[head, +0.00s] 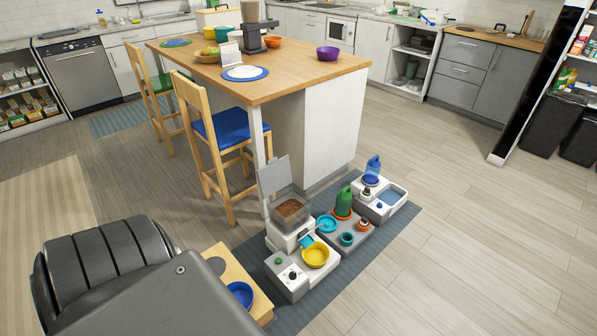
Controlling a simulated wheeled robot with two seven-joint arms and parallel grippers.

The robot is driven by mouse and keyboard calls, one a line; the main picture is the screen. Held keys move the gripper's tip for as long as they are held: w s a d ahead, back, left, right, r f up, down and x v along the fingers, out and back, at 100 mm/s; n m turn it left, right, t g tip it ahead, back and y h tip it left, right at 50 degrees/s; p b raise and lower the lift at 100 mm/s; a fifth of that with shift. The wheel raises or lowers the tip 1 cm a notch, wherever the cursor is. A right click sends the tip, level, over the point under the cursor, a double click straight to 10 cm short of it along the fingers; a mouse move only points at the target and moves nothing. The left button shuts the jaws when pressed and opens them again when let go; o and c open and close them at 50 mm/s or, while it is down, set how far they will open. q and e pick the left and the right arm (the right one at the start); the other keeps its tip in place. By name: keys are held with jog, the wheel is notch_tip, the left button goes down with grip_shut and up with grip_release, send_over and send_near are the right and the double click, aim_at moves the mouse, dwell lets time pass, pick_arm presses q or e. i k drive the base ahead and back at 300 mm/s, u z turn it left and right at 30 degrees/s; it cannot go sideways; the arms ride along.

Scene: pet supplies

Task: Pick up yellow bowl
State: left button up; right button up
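The yellow bowl (315,257) sits upright on the grey-and-white base of a pet feeder (295,276) that stands low on a floor mat. A teal scoop-like piece (306,241) is right behind the bowl, and I cannot tell whether they touch. The bowl's inside looks empty. Neither of my grippers shows in the head view. A large dark grey part of my own body fills the lower left.
Other pet stations with a green bottle (343,201) and a blue bottle (372,171) stand beside the feeder. A blue bowl (240,294) is on a wooden stand in front. A wooden-topped island (290,72) rises behind. Floor at right is clear.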

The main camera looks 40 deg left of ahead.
aim_at(316, 255)
jog(key=i, duration=3.75)
jog(key=u, duration=3.6)
